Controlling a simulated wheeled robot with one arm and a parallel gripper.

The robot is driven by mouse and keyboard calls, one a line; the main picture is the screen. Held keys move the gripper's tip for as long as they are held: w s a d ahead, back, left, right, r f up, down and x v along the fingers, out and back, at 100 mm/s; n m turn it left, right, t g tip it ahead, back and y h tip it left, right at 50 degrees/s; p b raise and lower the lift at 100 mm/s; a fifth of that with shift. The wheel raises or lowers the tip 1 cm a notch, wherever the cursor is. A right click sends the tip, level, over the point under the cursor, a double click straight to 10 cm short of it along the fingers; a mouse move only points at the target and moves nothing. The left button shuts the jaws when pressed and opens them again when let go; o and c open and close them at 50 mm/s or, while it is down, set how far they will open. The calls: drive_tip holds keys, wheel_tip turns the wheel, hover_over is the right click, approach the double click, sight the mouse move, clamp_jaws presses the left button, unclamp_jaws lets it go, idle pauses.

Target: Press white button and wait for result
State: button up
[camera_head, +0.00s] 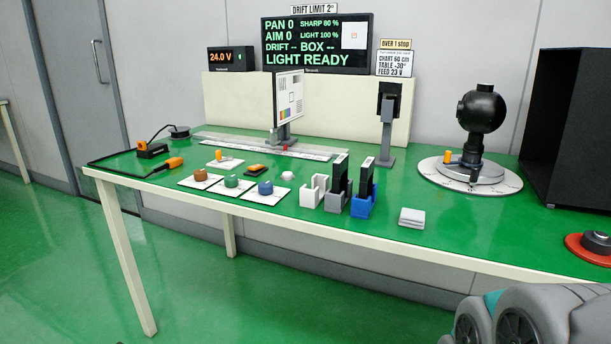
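Two white items could be the white button. One is a small round white piece (288,176) on the green table, behind the blue knob. The display (317,44) reads PAN 0, AIM 0, DRIFT --, BOX --, LIGHT READY, SHARP 80 % and LIGHT 100 %. My gripper is not in view; only grey parts of my arm show at the bottom right.
Orange, green and blue knobs (265,188) sit on white plates at the front left. White, grey and blue holders (364,204) stand mid-table. A black gimbal camera (482,110) stands on a round base at the right, near a black box (569,128) and red-based knob (597,243).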

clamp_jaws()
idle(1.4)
